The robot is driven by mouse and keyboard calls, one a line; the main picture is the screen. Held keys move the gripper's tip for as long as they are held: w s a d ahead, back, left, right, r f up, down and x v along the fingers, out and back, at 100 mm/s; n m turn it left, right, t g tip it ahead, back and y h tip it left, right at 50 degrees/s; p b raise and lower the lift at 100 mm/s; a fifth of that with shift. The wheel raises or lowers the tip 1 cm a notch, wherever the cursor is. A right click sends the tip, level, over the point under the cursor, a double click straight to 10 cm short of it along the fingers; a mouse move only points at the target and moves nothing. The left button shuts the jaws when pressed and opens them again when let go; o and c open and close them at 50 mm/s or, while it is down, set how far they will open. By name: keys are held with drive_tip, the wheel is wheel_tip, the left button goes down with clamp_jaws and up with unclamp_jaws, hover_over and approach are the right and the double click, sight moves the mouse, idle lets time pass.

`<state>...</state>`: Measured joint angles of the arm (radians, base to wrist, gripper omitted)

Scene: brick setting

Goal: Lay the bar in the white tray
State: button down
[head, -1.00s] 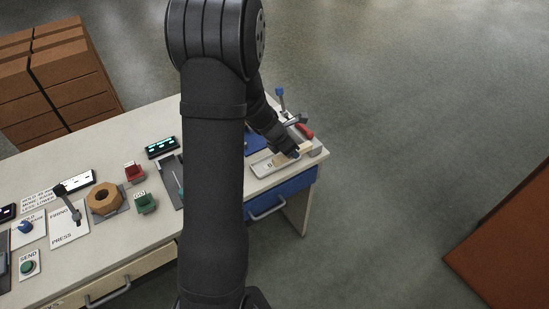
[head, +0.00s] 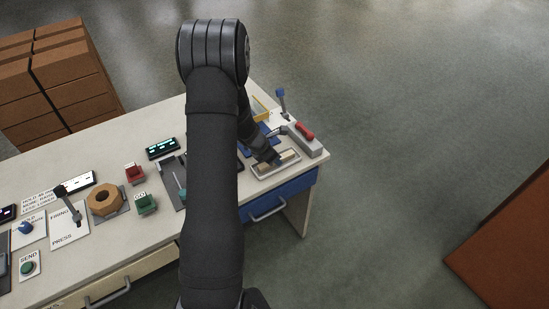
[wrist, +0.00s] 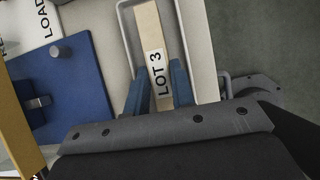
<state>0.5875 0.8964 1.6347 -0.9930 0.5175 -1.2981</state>
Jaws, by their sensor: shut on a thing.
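The bar (wrist: 148,28) is a pale tan block with a "LOT 3" label. It lies lengthwise between the side walls of the white tray (wrist: 124,22), roughly in line with them. In the head view the bar (head: 290,157) shows within the tray's rim (head: 262,178), at the right end of the table. My gripper (wrist: 159,82) is shut on the bar, with a blue finger on each side near the label. Whether the bar rests on the tray floor or hangs just above it, I cannot tell. The bar's near end is hidden by my gripper.
A blue plate with a grey knob (wrist: 60,50) lies left of the tray. The table's right edge is close by.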

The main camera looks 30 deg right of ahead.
drive_tip(key=shift+f, duration=0.15)
drive_tip(key=c, duration=1.5)
unclamp_jaws()
drive_tip(key=shift+a+r, duration=0.15)
drive_tip(key=shift+r, duration=0.35)
drive_tip(key=v, duration=1.1)
drive_tip(key=shift+a+r, duration=0.1)
drive_tip(key=shift+r, duration=0.05)
